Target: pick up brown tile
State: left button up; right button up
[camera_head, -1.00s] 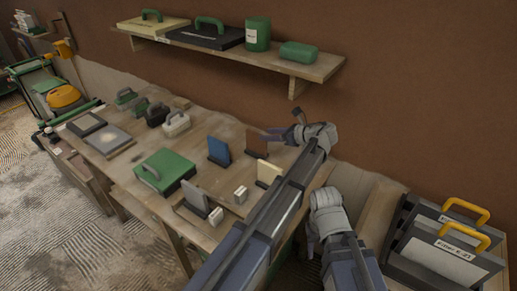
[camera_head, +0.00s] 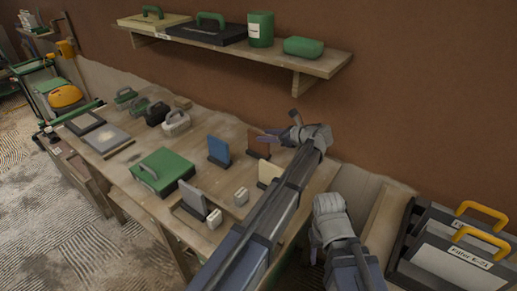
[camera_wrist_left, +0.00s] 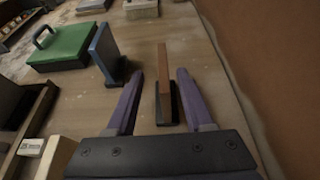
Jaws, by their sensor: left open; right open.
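The brown tile (camera_head: 258,141) stands upright in a dark holder at the back of the workbench. In the left wrist view the brown tile (camera_wrist_left: 162,85) is seen edge-on, between the two purple fingers of my open left gripper (camera_wrist_left: 160,74). A gap shows on each side of the tile, so neither finger appears to touch it. In the head view my left gripper (camera_head: 268,136) is beside the tile, partly in front of it. My right arm's grey wrist (camera_head: 330,207) is right of the bench; its fingers are mostly hidden.
A blue tile (camera_head: 219,151), a cream tile (camera_head: 268,173) and a grey tile (camera_head: 193,198) stand in holders nearby. A green case (camera_head: 163,172) lies to the left. A shelf (camera_head: 310,66) hangs on the wall above. Filter boxes (camera_head: 450,262) stand at right.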

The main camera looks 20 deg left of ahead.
aim_at(258, 132)
pick_arm(q)
jog(key=b+x, duration=0.1)
jog(key=x, duration=0.3)
jog(key=shift+w+d, duration=0.1)
jog(key=shift+w, duration=0.1)
jog(key=shift+w+a, duration=0.15)
jog(key=shift+a, duration=0.2)
jog(key=shift+c, duration=0.3)
grip_shut()
dwell(0.5)
